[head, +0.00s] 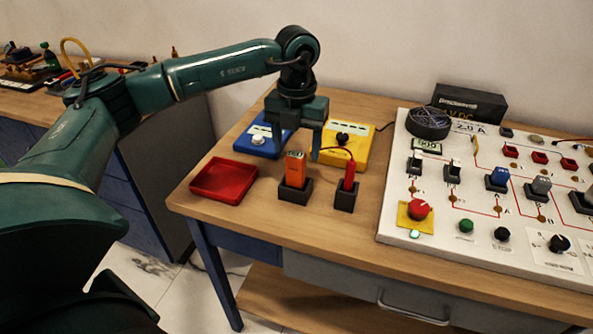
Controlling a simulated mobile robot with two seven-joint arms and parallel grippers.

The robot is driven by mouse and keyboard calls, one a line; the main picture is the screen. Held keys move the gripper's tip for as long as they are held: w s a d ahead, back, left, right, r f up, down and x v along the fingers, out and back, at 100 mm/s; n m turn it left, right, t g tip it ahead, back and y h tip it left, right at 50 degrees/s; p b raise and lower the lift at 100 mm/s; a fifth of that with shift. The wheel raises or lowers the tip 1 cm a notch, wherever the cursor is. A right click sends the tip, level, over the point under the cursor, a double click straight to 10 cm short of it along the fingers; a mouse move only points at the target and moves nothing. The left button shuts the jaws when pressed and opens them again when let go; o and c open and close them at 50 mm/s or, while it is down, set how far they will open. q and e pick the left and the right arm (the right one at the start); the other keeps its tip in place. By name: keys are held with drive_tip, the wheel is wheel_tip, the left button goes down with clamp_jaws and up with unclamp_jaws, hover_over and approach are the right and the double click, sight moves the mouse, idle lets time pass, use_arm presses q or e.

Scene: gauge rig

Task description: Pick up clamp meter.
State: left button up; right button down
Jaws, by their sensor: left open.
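An orange handheld instrument (295,171), which looks like the clamp meter, stands upright in a small black holder (295,192) on the wooden bench. My left gripper (296,151) points down with its two fingers spread, open and empty. In the picture its fingertips are on either side of the instrument's top. I cannot tell how far they are from it in depth. My right gripper is not in view.
A red probe (349,177) with a cable stands in a second black holder (345,199) just right. A red tray (224,180) lies left. Blue (262,138) and yellow (345,149) boxes stand behind. A white switch panel (480,215) fills the bench's right.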

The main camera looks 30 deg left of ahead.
sight(296, 165)
use_arm(q)
drive_tip(key=shift+a+f+p, duration=0.15)
drive_tip(key=shift+f+p, duration=0.35)
drive_tip(key=shift+f, duration=2.5)
drive_tip(key=shift+c, duration=0.4)
drive_tip(key=c, duration=1.1)
